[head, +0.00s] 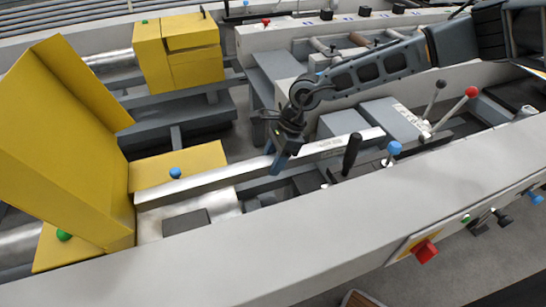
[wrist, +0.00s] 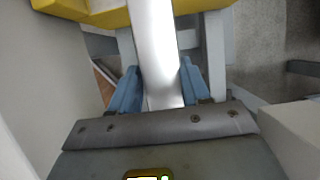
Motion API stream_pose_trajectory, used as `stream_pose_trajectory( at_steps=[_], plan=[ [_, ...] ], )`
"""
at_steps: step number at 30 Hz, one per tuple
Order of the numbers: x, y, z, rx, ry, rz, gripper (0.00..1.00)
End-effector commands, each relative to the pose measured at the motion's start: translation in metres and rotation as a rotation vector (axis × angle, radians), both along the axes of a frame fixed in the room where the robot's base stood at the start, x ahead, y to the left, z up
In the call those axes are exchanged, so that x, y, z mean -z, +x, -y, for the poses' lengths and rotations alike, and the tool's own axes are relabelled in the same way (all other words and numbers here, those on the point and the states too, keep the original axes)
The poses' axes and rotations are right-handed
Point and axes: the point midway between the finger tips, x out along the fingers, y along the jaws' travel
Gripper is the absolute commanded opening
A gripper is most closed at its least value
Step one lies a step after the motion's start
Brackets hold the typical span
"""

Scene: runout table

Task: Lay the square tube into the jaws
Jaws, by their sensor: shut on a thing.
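The square tube (head: 205,186) is a long, bright silvery bar running from the yellow guard on the left toward the right in the head view. My gripper (head: 281,162) is above the middle of the tube, its blue fingers reaching down to it. In the wrist view the blue fingers of my gripper (wrist: 161,92) are shut on the tube (wrist: 153,45), one on each side, and the tube runs away toward a yellow part. I cannot clearly pick out the jaws, nor tell whether the tube rests on anything beneath.
A tall yellow guard (head: 65,130) stands at left and a yellow box (head: 180,52) behind it. A long pale front rail (head: 330,205) crosses in front. A black handle (head: 351,153), a blue knob (head: 394,148) and a red-knobbed lever (head: 471,92) stick up at right.

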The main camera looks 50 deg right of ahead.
Motion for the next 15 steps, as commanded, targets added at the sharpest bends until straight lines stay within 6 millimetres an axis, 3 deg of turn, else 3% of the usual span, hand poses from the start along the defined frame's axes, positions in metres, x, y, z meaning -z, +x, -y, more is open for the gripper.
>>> stream_pose_trajectory(
  at_steps=[15],
  plan=[
    [0.043,0.001,0.000,-0.001,0.001,0.002,0.00]
  ],
)
